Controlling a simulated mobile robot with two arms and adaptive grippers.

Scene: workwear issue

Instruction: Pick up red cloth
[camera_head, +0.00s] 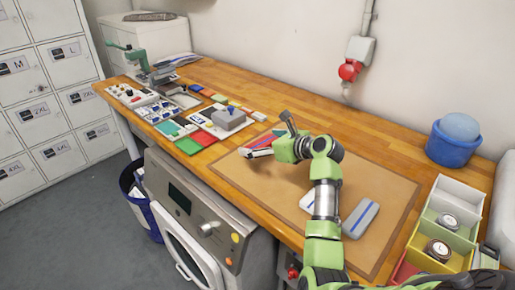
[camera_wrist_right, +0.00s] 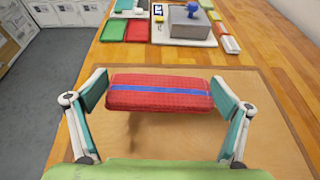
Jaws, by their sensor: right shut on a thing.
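The red cloth (camera_wrist_right: 160,98) is a folded pad with a blue stripe along its middle. In the right wrist view it lies between the two fingers of my right gripper, which is shut on its two ends. A shadow on the brown mat (camera_wrist_right: 270,110) below suggests that the cloth is held above it. In the head view my right gripper (camera_head: 262,149) is over the far left part of the mat, and only a sliver of the red cloth (camera_head: 264,139) shows behind it. My left gripper is in neither view.
A grey cloth with a blue stripe (camera_head: 360,218) lies on the mat, and a pale one (camera_head: 307,203) is partly hidden by my arm. A stamp on a grey box (camera_head: 229,118) stands left of the mat. A blue tub (camera_head: 452,148) and divided bins (camera_head: 452,205) stand right.

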